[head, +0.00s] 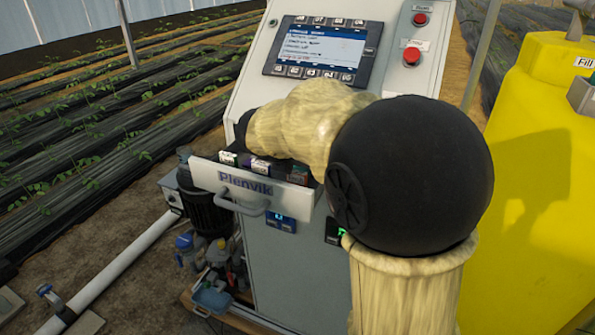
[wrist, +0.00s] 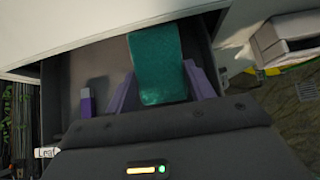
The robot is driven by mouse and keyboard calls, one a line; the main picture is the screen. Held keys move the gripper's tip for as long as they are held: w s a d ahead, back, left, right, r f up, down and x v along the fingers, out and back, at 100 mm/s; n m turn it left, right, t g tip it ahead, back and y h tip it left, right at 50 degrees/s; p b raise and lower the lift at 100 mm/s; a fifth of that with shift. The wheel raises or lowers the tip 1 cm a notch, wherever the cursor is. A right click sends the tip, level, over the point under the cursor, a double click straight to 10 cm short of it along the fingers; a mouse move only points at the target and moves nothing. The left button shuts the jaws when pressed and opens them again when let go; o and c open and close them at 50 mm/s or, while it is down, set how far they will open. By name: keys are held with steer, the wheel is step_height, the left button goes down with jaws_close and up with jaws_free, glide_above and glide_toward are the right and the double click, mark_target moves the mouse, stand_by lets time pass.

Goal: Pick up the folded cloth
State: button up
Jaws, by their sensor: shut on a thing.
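The folded cloth (wrist: 157,62) is a teal, fuzzy rectangle in the wrist view. It sits between the two purple fingers of my gripper (wrist: 163,84), which are shut on it. Its lower end reaches down between the fingers and its upper end overlaps the pale edge behind. An open grey drawer (wrist: 75,72) lies behind the cloth; whether the cloth touches its floor I cannot tell. In the head view my arm hides the cloth and the fingers.
A small purple-and-white item (wrist: 87,103) is left of the fingers in the wrist view. In the head view, the drawer front (head: 235,185) with its handle stands out from the grey cabinet (head: 290,270). A yellow tank (head: 540,150) stands at right.

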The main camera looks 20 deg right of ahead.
steer(key=shift+a+f+t+h+b, duration=0.1)
steer(key=shift+f+t+h+b, duration=0.15)
steer(key=shift+b, duration=0.75)
